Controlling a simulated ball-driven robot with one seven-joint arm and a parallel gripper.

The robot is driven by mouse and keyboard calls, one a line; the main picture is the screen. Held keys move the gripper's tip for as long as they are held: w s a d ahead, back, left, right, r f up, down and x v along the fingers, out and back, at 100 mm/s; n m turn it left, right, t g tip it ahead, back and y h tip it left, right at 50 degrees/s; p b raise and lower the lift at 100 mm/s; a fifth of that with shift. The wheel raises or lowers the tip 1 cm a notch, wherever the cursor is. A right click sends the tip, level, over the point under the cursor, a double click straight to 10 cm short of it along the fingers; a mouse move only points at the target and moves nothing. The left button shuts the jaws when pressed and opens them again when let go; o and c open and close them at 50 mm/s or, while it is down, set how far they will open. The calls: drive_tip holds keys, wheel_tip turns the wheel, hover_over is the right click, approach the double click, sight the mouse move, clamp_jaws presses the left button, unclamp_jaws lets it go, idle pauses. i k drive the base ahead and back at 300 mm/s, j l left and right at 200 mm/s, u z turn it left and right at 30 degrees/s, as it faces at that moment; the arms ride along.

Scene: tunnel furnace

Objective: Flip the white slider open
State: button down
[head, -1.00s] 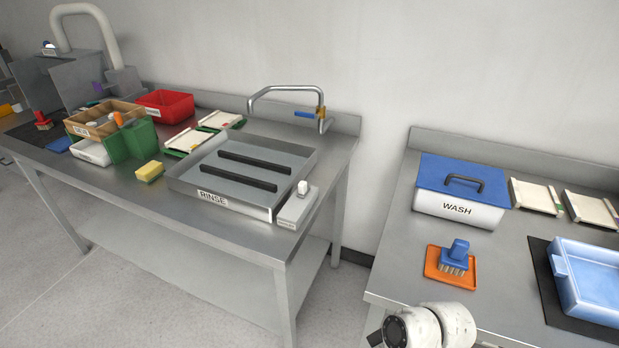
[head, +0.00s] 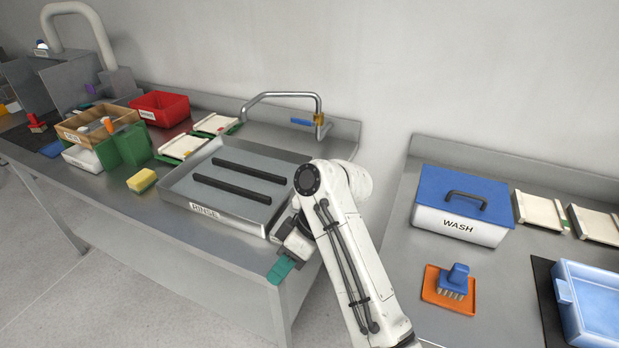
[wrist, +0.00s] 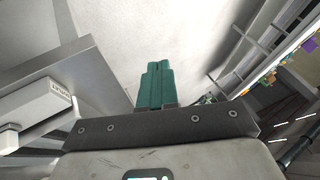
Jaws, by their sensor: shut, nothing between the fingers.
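The grey slider unit beside the RINSE tray (head: 222,196) is mostly hidden behind my arm in the head view. In the wrist view a pale box with a small label (wrist: 35,110) shows at the left edge, apart from my fingers; it looks like this unit. My gripper (head: 281,270) has teal fingers, shut and empty, at the front edge of the left table. In the wrist view my gripper (wrist: 155,80) has its fingers together over the pale floor.
On the left table (head: 130,207) are a yellow sponge (head: 142,180), a wooden box (head: 84,137) and a red bin (head: 160,105). A faucet (head: 287,97) stands behind the tray. The right table holds a blue-lidded WASH box (head: 460,222) and a brush (head: 454,281).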

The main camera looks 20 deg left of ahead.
sight(297, 206)
drive_tip(key=i, duration=1.3)
